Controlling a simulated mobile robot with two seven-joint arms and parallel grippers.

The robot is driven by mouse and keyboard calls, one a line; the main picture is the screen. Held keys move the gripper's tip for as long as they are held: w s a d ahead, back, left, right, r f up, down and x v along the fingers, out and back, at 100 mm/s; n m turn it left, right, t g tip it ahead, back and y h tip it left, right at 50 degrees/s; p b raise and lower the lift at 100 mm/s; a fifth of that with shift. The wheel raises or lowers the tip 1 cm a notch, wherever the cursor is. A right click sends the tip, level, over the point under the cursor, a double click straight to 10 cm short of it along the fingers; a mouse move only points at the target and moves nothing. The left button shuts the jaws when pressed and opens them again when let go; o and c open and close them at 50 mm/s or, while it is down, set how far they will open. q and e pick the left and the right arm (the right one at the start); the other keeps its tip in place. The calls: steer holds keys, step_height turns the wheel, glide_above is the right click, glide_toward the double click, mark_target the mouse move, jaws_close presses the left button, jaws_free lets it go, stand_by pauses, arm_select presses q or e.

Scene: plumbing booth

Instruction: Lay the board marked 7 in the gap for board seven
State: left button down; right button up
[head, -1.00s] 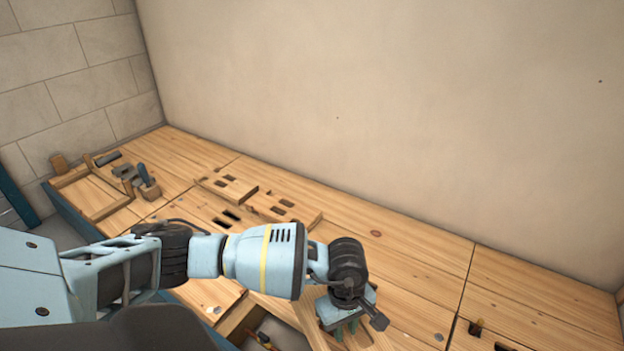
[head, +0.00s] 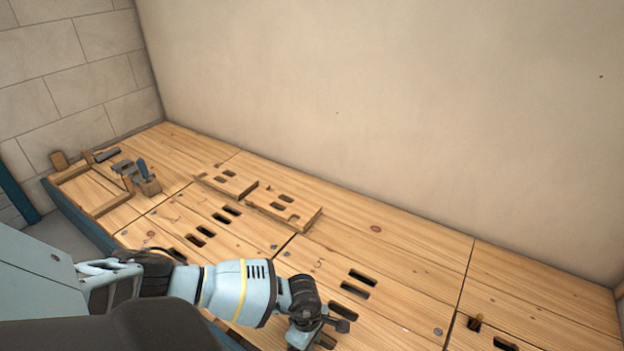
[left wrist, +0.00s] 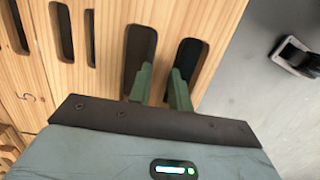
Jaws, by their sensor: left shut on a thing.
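My left gripper (head: 303,342) is low at the front edge of the wooden deck in the head view. In the left wrist view its green fingers (left wrist: 161,88) reach into the two slots of a pale wooden board (left wrist: 165,22) and are shut on the strip between them. No number shows on this board. It lies alongside the board marked 5 (left wrist: 42,70), which also shows in the head view (head: 335,267). The gap for board seven is hidden behind my left arm and the held board, so I cannot tell whether the board is seated. My right gripper is out of view.
Two loose slotted boards (head: 283,203) lie at the back of the deck. A wooden frame and hand tools (head: 148,187) are at its left end. Grey floor (left wrist: 258,70) lies beyond the front edge.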

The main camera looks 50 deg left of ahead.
arm_select(q)
steer(key=shift+f+b, duration=1.15)
steer(key=shift+f, duration=0.55)
steer(key=shift+w+f+b, duration=0.1)
steer(key=shift+f+b, duration=0.45)
steer(key=shift+f, duration=0.25)
steer(key=shift+f, duration=0.45)
steer(key=shift+f+b, duration=0.35)
steer(key=shift+b, duration=0.1)
steer(key=shift+f, duration=0.4)
steer(key=shift+f+b, duration=0.35)
steer(key=shift+b, duration=0.15)
